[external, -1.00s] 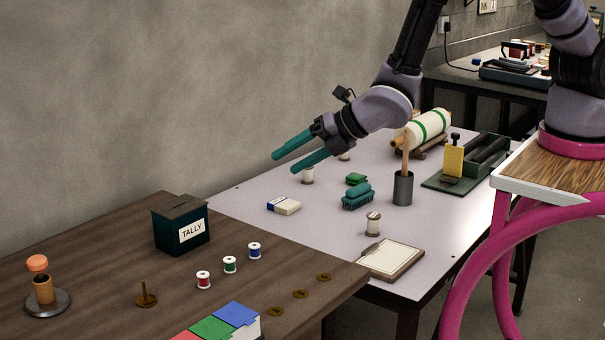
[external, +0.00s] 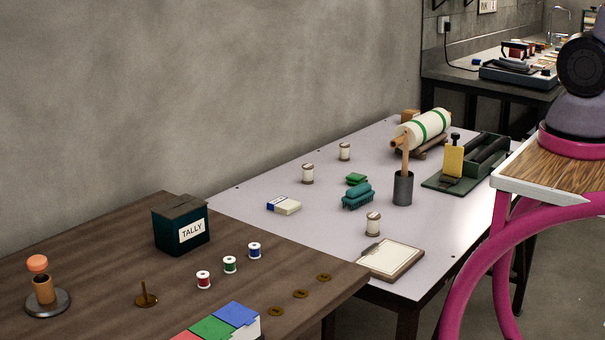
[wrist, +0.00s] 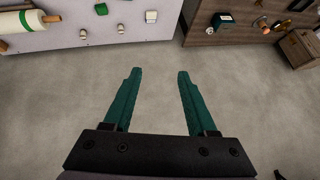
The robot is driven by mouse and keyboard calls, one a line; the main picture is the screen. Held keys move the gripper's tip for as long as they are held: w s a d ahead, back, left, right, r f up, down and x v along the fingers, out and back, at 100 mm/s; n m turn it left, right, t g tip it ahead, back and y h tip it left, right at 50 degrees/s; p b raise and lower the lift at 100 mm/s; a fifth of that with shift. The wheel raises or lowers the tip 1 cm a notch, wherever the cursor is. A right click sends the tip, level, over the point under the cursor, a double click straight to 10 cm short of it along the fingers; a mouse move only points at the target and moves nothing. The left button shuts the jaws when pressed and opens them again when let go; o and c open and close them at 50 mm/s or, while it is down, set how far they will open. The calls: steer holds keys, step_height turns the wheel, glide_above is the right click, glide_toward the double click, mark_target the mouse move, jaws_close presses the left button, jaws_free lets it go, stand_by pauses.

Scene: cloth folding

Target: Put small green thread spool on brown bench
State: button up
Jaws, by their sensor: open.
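A small green thread spool (external: 230,265) stands upright in the external view on the brown bench (external: 110,250), between a red spool (external: 204,280) and a blue spool (external: 254,251). My gripper (wrist: 156,73) shows only in the wrist view. Its two teal fingers are wide apart with nothing between them, above bare grey floor. The brown bench also shows in the wrist view (wrist: 206,39), ahead and to the right of the fingers. I cannot make out the green spool there.
A dark TALLY box (external: 181,226), a spindle (external: 146,296) and several brown buttons stand or lie on the bench. The pale table (external: 330,228) holds a green brush (external: 357,196), a grey cup (external: 403,188), white spools and a fabric roll (external: 425,130).

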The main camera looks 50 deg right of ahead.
steer(key=s+d+m, duration=0.2)
steer(key=s+m, duration=0.1)
steer(key=s, duration=0.3)
steer(key=shift+d+r+m+h, duration=0.2)
steer(key=shift+r+m+h, duration=0.2)
steer(key=shift+r, duration=0.05)
